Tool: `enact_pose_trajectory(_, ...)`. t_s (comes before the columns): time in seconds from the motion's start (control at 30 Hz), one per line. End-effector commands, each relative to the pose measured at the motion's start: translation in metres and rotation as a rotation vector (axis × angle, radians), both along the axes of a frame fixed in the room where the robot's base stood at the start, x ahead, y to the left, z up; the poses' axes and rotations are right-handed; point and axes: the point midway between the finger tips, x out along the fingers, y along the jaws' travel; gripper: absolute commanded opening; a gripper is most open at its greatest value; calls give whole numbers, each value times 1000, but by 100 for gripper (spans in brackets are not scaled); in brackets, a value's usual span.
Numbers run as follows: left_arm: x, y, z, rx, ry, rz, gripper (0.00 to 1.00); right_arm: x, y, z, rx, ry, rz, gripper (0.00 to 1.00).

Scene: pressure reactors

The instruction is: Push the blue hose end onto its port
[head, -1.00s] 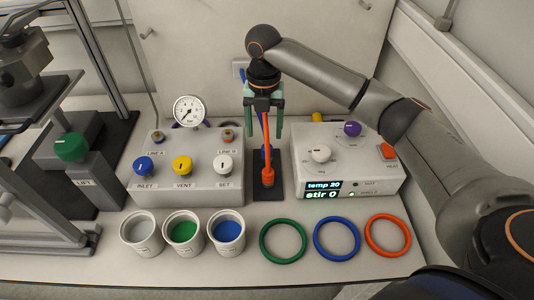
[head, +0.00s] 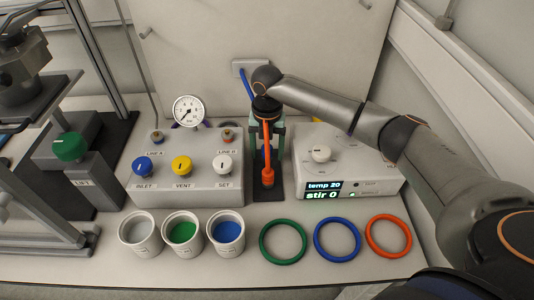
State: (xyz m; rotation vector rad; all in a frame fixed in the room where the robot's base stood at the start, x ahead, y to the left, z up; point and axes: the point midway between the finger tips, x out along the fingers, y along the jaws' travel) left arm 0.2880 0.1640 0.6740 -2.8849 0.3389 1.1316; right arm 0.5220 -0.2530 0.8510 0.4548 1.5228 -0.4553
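A blue hose (head: 247,84) comes down from the wall plate and passes behind my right gripper; its end is mostly hidden there. An orange hose end (head: 268,178) stands upright on a dark stand (head: 267,193), with its hose running up in front of the gripper. My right gripper (head: 267,147) points down over the stand, its pale green fingers apart on either side of the hoses. I see no finger closed on anything. The LINE A port (head: 157,137) and the LINE B port (head: 228,135) are on top of the grey valve box (head: 187,190). My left gripper is not in view.
A gauge (head: 188,111) rises behind the valve box. A heater-stirrer box (head: 355,186) stands close right of the stand. Several cups, including a blue-filled one (head: 227,232), and coloured rings, including a green one (head: 283,241), lie in front. A lift frame fills the left.

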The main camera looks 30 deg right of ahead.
Motion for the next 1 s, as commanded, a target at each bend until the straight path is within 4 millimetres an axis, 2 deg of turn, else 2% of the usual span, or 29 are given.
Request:
enact_pose_trajectory(0.1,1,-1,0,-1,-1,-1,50,0,0,-6,-1,-1,0,72)
enact_pose_trajectory(0.4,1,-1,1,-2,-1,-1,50,0,0,-6,-1,-1,1,72)
enact_pose_trajectory(1.0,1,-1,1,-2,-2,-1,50,0,0,-6,-1,-1,1,6)
